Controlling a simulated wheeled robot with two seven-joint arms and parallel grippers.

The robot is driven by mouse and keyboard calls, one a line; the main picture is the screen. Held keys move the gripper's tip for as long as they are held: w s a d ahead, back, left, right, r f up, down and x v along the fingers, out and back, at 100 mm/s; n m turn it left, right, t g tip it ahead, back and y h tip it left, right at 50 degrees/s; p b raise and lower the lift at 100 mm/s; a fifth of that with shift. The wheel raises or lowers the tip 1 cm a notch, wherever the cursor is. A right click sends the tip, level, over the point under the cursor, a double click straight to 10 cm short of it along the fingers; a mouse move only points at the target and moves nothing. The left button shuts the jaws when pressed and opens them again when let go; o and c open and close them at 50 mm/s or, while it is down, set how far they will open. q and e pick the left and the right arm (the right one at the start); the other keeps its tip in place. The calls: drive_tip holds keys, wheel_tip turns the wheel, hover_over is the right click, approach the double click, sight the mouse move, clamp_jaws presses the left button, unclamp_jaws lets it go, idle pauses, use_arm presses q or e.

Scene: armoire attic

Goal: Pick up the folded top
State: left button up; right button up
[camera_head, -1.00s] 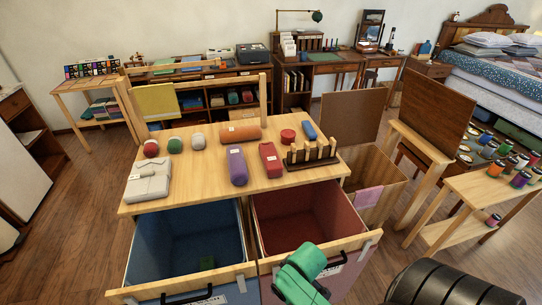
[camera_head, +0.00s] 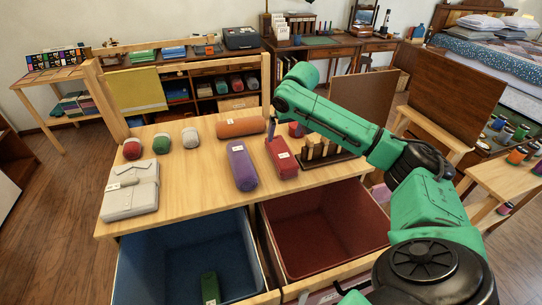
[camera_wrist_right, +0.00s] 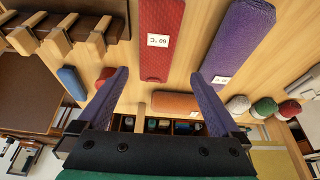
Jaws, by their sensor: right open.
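A light grey folded garment (camera_head: 130,190) with a small label lies flat at the left end of the wooden table. It looks like the folded top. My right gripper (camera_head: 283,130) is over the table, close to the red roll (camera_head: 281,158), well to the right of the garment. In the right wrist view my right gripper (camera_wrist_right: 158,73) has its two fingers apart with nothing held, and the labelled red roll (camera_wrist_right: 160,40) lies ahead between and beyond the fingertips. My left gripper is not in view.
A purple roll (camera_head: 242,166), an orange roll (camera_head: 240,127), several small balls and a pegged rack (camera_head: 322,153) share the table (camera_head: 185,200). An open blue bin (camera_head: 180,255) and an open red bin (camera_head: 325,228) stand at its front. Bare tabletop lies right of the garment.

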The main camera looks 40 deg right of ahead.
drive_tip(key=p, duration=0.1)
hover_over(281, 151)
drive_tip(key=s, duration=0.3)
drive_tip(key=f, duration=0.5)
drive_tip(key=shift+w+a, duration=0.2)
drive_tip(key=shift+a, duration=0.1)
drive_tip(key=x, duration=0.7)
drive_tip(key=shift+w+f+p, duration=0.3)
drive_tip(key=shift+p, duration=0.05)
drive_tip(key=c, duration=1.2)
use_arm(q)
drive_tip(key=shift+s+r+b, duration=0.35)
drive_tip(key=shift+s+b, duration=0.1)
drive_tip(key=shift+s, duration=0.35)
use_arm(e)
wheel_tip(281, 151, up, 20)
drive_tip(key=shift+r, duration=0.1)
